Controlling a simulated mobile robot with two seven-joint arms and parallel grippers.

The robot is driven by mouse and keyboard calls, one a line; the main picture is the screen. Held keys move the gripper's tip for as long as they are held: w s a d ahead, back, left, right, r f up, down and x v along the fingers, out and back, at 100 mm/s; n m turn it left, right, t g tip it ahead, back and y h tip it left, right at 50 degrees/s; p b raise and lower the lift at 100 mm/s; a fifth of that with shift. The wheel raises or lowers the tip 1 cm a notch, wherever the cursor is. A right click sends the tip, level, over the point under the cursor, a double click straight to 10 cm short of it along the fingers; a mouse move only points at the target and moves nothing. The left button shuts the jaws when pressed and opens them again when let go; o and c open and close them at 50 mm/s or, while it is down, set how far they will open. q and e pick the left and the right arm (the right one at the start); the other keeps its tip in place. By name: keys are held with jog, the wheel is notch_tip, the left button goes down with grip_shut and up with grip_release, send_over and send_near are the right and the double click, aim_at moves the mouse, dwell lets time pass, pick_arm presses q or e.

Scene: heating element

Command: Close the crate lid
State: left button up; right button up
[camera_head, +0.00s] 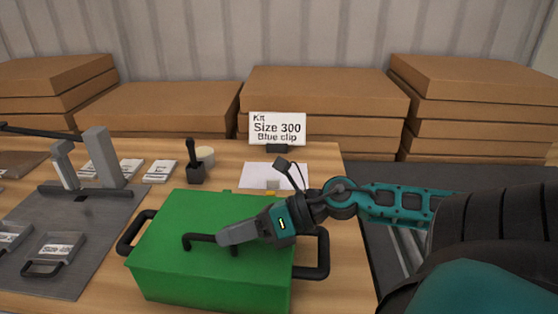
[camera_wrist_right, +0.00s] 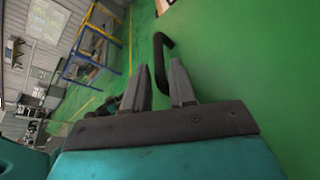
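The green crate (camera_head: 215,290) stands on the wooden table at front centre, with black side handles (camera_head: 135,232). Its green lid (camera_head: 190,212) lies over the top, and I see no gap at the visible edges. A black bar handle (camera_head: 200,237) rises from the lid. My right gripper (camera_head: 222,238) is low over the lid at this handle. In the right wrist view its fingers (camera_wrist_right: 160,75) are apart, with the lid handle (camera_wrist_right: 162,50) showing between their tips. Whether they touch it I cannot tell. My left gripper is not in view.
A sign (camera_head: 277,128) and a white sheet (camera_head: 262,172) are behind the crate. A black tool holder (camera_head: 195,170) stands behind its left part. A grey mat (camera_head: 85,225) with a fixture and labelled parts is to the left. Stacked cardboard boxes (camera_head: 320,95) line the back.

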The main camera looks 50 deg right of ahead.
jog(key=p+v, duration=0.1)
jog(key=v, duration=0.7)
jog(key=shift+s+d, duration=0.15)
jog(key=shift+s, duration=0.05)
dwell(0.4)
